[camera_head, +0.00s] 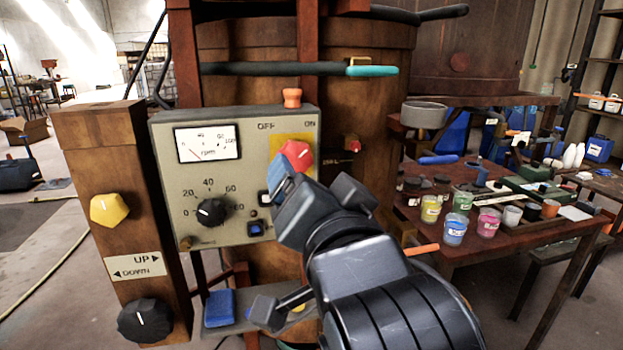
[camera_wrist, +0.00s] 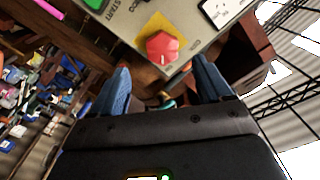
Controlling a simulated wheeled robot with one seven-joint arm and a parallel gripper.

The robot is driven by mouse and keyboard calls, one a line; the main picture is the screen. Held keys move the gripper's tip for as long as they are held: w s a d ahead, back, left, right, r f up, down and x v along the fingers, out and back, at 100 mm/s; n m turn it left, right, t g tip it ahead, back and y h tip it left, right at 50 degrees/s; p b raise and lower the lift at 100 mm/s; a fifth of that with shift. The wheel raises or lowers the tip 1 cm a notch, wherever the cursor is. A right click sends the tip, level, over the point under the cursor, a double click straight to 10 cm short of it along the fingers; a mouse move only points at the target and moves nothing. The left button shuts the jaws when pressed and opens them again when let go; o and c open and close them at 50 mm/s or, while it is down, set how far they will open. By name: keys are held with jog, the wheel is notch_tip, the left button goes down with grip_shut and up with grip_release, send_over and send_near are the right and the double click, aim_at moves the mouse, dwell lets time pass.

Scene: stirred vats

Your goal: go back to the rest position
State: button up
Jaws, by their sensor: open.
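My gripper (camera_head: 280,182) is in front of the right part of the grey control panel (camera_head: 238,228) in the head view. In the wrist view my gripper (camera_wrist: 163,82) is open, its two blue-padded fingers wide apart with nothing held between them. The red knob (camera_head: 297,154) on its yellow plate shows just above the fingers in the head view. In the wrist view the red knob (camera_wrist: 162,48) lies beyond the fingertips, and I see clear space between it and them. In the head view my arm and gripper hide the panel's lower right part.
A wooden post with a yellow knob (camera_head: 109,209) and a black knob (camera_head: 145,320) stands left of the panel. A wooden vat (camera_head: 350,100) with a teal-tipped lever (camera_head: 372,71) is behind. A table (camera_head: 500,245) with several paint pots is at right. Floor at left is mostly clear.

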jog(key=s+d+f+n+g+h, duration=0.1)
jog(key=s+d+f+n, duration=0.1)
jog(key=s+d+f, duration=0.7)
jog(key=s+d+f+n+h, duration=0.15)
jog(key=s+d+f, duration=0.4)
jog(key=f, duration=0.65)
jog(key=s+d+f+h, duration=0.1)
jog(key=s+d, duration=0.3)
jog(key=s, duration=0.8)
jog(key=s+d+f+g+h, duration=0.1)
jog(key=s+d, duration=0.3)
jog(key=s, duration=0.8)
jog(key=shift+d+f+n+g, duration=0.2)
jog(key=shift+d+n+g, duration=0.1)
jog(key=shift+d+n, duration=0.1)
jog(key=shift+s+h, duration=0.1)
jog(key=shift+h, duration=0.15)
jog(key=shift+c, duration=0.3)
